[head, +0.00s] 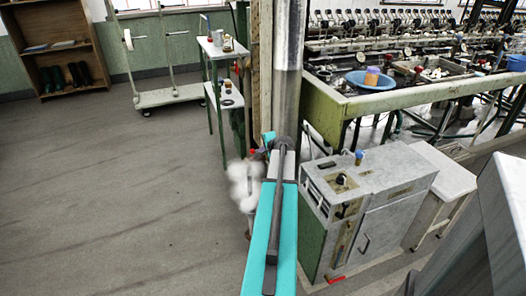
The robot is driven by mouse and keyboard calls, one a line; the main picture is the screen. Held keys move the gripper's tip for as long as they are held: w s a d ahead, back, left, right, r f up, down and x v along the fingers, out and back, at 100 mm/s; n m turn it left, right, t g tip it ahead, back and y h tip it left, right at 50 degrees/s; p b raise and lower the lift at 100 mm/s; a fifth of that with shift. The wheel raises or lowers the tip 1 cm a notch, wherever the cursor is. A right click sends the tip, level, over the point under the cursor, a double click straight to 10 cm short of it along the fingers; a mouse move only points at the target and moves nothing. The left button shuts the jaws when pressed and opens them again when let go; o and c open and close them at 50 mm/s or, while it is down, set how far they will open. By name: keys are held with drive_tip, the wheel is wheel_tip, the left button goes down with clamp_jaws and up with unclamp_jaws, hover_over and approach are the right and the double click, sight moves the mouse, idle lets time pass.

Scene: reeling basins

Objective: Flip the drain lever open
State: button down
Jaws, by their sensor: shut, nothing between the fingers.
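I cannot make out the drain lever for certain in the head view. A small red piece (336,280) lies low at the foot of a grey metal cabinet (385,185); I cannot tell whether it is a lever. The cabinet has a recessed opening in its top with a dark, round part inside. My teal and grey arm reaches up the middle of the picture, left of the cabinet. My gripper does not show.
A white fluffy bundle (244,186) is just left of my arm. A green-legged bench (375,103) carries a blue basin (371,80) behind the cabinet. A pale low table (445,172) stands right of the cabinet. The left floor is mostly clear.

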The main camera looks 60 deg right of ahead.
drive_tip(key=shift+w+r, duration=0.2)
drive_tip(key=shift+w, duration=0.25)
drive_tip(key=shift+a, duration=0.1)
drive_tip(key=s+a+f+v, duration=0.1)
drive_tip(key=f+v, duration=0.1)
drive_tip(key=v, duration=1.1)
drive_tip(key=shift+s+a+r+p, duration=0.25)
drive_tip(key=shift+r+p, duration=0.05)
drive_tip(key=shift+p, duration=0.15)
drive_tip(key=shift+w, duration=0.1)
